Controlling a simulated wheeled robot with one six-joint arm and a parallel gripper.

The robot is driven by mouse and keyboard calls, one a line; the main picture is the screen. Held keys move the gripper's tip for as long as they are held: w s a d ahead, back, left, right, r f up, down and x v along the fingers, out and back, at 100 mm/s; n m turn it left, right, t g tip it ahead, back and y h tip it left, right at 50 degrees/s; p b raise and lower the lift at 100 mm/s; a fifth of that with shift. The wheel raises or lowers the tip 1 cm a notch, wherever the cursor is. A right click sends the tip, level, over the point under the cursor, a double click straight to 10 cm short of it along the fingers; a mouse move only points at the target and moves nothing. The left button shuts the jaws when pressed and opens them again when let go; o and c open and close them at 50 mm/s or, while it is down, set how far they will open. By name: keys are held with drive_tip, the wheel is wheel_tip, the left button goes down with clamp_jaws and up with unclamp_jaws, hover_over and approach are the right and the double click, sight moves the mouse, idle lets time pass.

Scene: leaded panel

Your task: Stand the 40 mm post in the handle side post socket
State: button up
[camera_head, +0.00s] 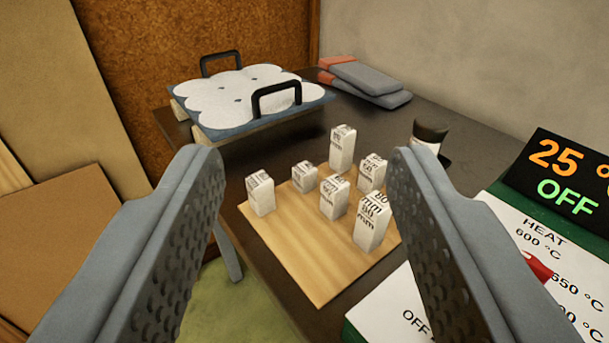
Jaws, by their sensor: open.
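Several white square posts with black mm labels stand upright on a pale wooden board (300,270). The front right post (372,222) reads 80 mm; the other labels are too small to read surely. The shortest-looking post (305,178) stands at the back left of the group, but I cannot confirm it is the 40 mm one.
The dark table (290,320) carries everything. Grey slabs with red ends (365,80) lie at the back, and a black-capped jar (430,135) stands right of the posts. A display reading 25 and OFF (565,180) and a heat chart (540,250) are at the right.

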drive_tip(key=shift+o, duration=0.5)
drive_tip(key=n+g, duration=0.7)
drive_tip(key=g, duration=1)
hover_over(303, 166)
wheel_tip(303, 166, down, 16)
drive_tip(key=shift+w+d+r, duration=0.1)
drive_tip(key=shift+w+d, duration=0.05)
drive_tip(key=shift+f, duration=2.8)
drive_tip(key=shift+c, duration=0.2)
drive_tip(key=c, duration=1)
